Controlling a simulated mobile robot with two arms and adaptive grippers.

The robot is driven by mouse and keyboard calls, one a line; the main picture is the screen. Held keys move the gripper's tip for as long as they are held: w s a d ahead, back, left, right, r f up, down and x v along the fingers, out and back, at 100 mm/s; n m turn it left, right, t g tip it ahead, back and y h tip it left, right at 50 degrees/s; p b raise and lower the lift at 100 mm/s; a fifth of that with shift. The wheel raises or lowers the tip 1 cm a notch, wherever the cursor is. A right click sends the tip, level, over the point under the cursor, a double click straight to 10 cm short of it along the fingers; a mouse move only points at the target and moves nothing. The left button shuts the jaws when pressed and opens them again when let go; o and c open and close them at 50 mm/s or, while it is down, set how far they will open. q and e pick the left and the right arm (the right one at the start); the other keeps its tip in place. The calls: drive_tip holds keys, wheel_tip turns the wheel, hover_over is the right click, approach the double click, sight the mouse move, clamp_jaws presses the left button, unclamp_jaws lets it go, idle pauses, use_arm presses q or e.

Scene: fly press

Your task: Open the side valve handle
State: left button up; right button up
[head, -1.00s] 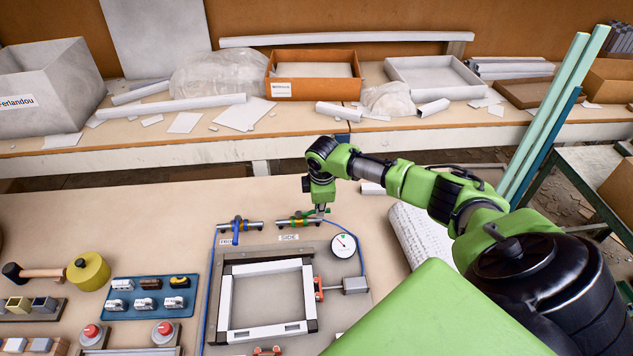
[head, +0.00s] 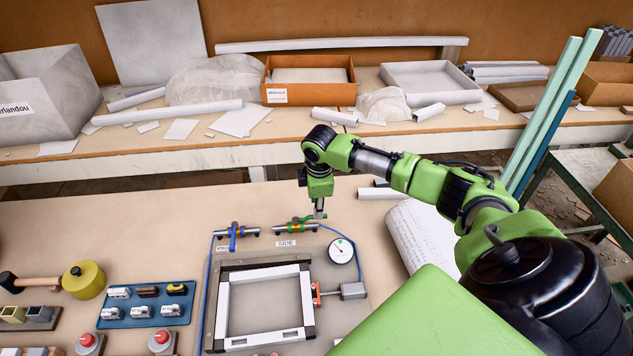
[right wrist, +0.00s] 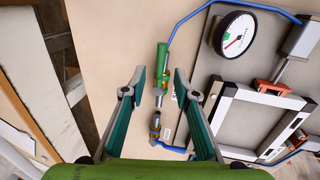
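The side valve (head: 295,227) is a short metal pipe piece with a green handle (head: 304,218), above the side label on the work board. In the head view the handle appears to lie roughly along the pipe. The right wrist view shows the valve's green part (right wrist: 162,58) between and beyond my fingers, in line with the pipe. My right gripper (right wrist: 160,72) is open, its fingers apart on either side of the valve, and they appear clear of it. It also shows in the head view (head: 319,212), just at the valve's right end. My left gripper is out of view.
A second valve with a blue handle (head: 233,231) sits to the left. A round gauge (head: 341,250) is close on the right, with a blue hose beside it. A white frame (head: 224,305) lies in front. A paper roll (head: 420,237) lies right, under my arm.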

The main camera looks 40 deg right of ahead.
wheel_tip(320, 180, up, 7)
drive_tip(key=s, duration=0.1)
drive_tip(key=shift+a+f, duration=0.2)
drive_tip(key=shift+a, duration=0.2)
